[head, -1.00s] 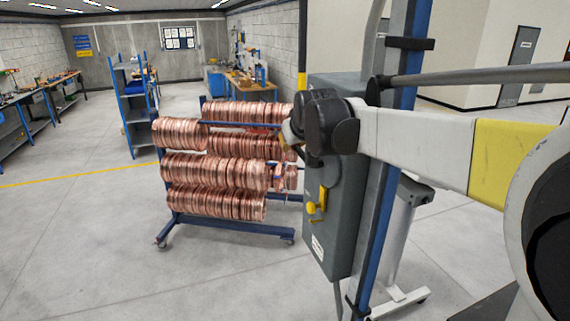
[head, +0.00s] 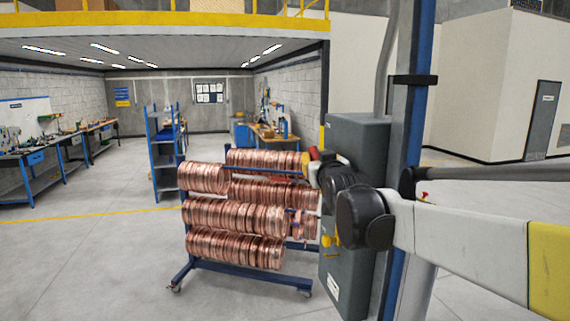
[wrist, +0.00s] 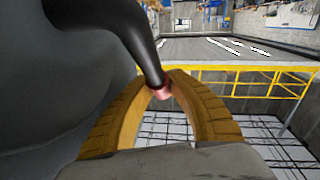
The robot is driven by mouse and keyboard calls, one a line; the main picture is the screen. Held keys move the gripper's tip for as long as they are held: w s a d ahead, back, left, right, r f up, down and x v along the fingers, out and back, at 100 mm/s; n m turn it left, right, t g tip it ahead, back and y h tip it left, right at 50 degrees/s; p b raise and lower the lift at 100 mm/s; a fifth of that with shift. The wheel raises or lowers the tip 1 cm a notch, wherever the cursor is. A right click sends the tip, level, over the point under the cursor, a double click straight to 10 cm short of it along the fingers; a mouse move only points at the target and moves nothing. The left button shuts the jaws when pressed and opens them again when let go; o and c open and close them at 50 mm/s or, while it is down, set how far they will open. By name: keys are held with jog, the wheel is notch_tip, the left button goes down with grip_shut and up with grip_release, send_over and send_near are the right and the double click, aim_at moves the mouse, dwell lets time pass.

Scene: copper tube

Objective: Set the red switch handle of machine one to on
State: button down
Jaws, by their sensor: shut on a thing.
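The grey switch box of the machine (head: 350,215) stands beside the blue post in the head view. A small red part, likely the switch handle (head: 313,153), shows at its upper left, by my gripper (head: 308,170). My gripper is largely hidden behind my dark wrist there. In the wrist view, my gripper's yellow-brown fingers (wrist: 164,85) are closed around the reddish tip (wrist: 162,92) of a dark curved bar (wrist: 128,28). This bar runs along a large dark grey surface at the left. The handle's set position cannot be read.
A rack of copper coils (head: 240,215) stands just left of the box. A yellow lever (head: 331,241) sits low on the box's face. A blue shelf (head: 165,150) and workbenches are farther back. The floor at the left is open.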

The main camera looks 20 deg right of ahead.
jog(key=shift+r, duration=0.25)
dwell(0.4)
jog(key=c, duration=1.5)
grip_release()
jog(key=shift+s, duration=0.15)
jog(key=s+a, duration=0.1)
jog(key=s, duration=1)
jog(key=shift+s+a+f, duration=0.25)
jog(key=shift+s+a, duration=0.1)
jog(key=shift+s, duration=0.05)
jog(key=s+a+f+g+y+b, duration=0.1)
jog(key=s+f+b, duration=0.7)
jog(key=f, duration=1)
jog(key=s+a+f+g+b, duration=0.4)
jog(key=s+f+g+b, duration=0.2)
jog(key=f, duration=1.3)
jog(key=s+a+f+g+y+b, duration=0.1)
jog(key=s+a+f+g+b, duration=0.2)
jog(key=s+f+b, duration=0.7)
notch_tip(320, 180, down, 9)
jog(key=b, duration=0.3)
jog(key=shift+g+y+b, duration=0.3)
jog(key=shift+g+b, duration=0.05)
jog(key=shift+g, duration=0.05)
